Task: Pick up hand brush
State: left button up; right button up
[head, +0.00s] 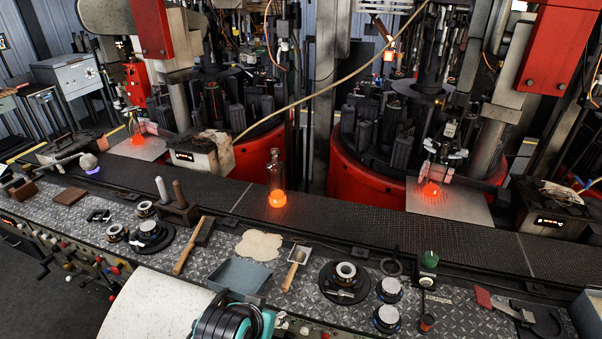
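A tool that looks like the hand brush (188,248) lies on the diamond-plate bench, left of the middle. It has a long light wooden handle pointing to the front left and a dark head at its far end. The bristles are too small to make out. Nothing holds it. A white arm part of mine with black and teal rings enters at the bottom, in front of the brush and apart from it. Neither gripper's fingers show in the view.
A tan cloth (259,245), a grey tray (237,275) and a small wooden-handled scoop (296,262) lie right of the brush. A dark disc with a metal ring (149,230) is on its left. Behind runs a dark conveyor (330,217) with a glowing bottle (277,180).

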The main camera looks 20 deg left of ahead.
aim_at(204, 228)
jog(key=u, duration=1.4)
